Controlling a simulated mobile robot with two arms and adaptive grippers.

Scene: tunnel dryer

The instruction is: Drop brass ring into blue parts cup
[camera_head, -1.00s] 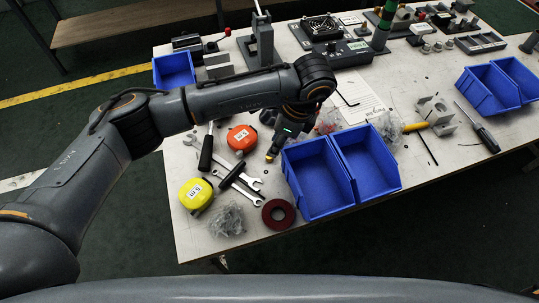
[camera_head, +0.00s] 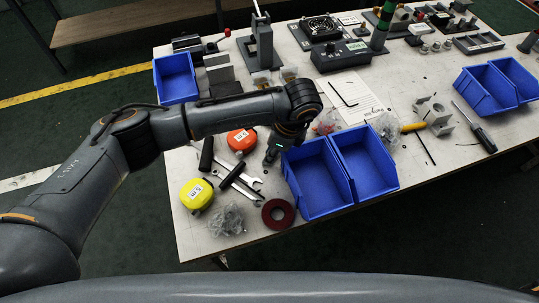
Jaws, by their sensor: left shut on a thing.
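My left gripper (camera_head: 270,157) points down over the table, just left of the near pair of blue cups. It is shut, and the brass ring cannot be made out at its fingertips now. A small brass-coloured thing showed at the fingertips a second ago. The near pair are open blue bins, a left one (camera_head: 320,182) and a right one (camera_head: 365,168), side by side, and both look empty. Another blue bin (camera_head: 176,78) stands at the back left and a further blue pair (camera_head: 487,90) at the right. My right gripper is not in view.
An orange tape measure (camera_head: 241,140), a yellow tape measure (camera_head: 196,194), spanners (camera_head: 240,183), a clear bag (camera_head: 227,219) and a dark red ring-shaped roll (camera_head: 278,214) lie left of the near bins. A paper sheet (camera_head: 358,103) lies behind them. The front table edge is close.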

